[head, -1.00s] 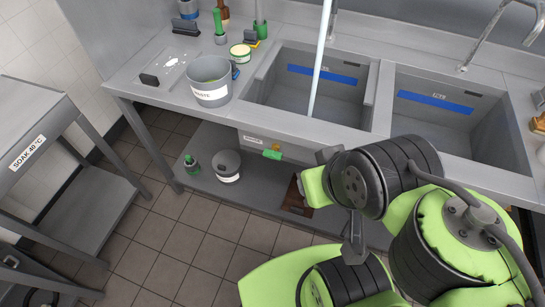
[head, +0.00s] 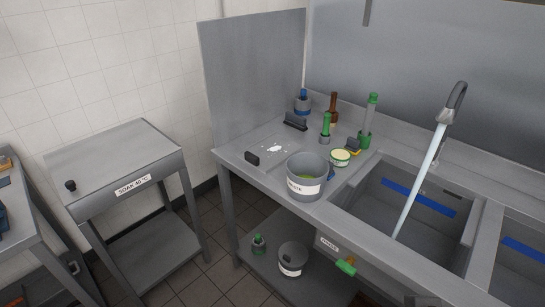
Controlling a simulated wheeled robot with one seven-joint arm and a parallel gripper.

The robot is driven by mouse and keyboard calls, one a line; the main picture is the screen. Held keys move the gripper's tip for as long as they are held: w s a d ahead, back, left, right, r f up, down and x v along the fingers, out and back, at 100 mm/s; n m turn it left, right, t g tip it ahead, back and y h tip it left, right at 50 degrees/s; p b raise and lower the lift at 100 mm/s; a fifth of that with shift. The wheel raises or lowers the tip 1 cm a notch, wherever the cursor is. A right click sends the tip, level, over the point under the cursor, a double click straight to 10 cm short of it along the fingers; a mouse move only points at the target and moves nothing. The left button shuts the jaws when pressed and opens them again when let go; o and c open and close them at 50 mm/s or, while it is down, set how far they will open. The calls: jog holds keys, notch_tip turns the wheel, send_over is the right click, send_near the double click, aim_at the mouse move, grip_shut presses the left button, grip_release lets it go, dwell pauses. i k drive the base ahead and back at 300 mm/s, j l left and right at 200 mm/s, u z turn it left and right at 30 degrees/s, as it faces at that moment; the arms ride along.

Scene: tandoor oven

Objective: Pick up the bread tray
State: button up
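I cannot make out a bread tray in the head view. My gripper is not in view, so I cannot see whether it holds anything.
A steel sink counter (head: 236,151) fills the right, with a grey bucket (head: 307,178), bottles and a running tap (head: 449,110). A steel stand labelled SOAK (head: 125,150) is at left, beside another table (head: 18,190) cut by the edge. Tiled floor (head: 211,215) shows between stand and counter.

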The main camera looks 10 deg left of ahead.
aim_at(265, 154)
jog(key=i+j, duration=0.3)
jog(key=j, duration=0.15)
jog(key=i+j, duration=0.3)
jog(key=j, duration=0.15)
jog(key=i+j, duration=0.25)
jog(key=j, duration=0.2)
jog(key=i+j, duration=0.3)
jog(key=j, duration=0.2)
jog(key=i+j, duration=0.3)
jog(key=j, duration=0.15)
jog(key=i+j, duration=0.3)
jog(key=j, duration=0.15)
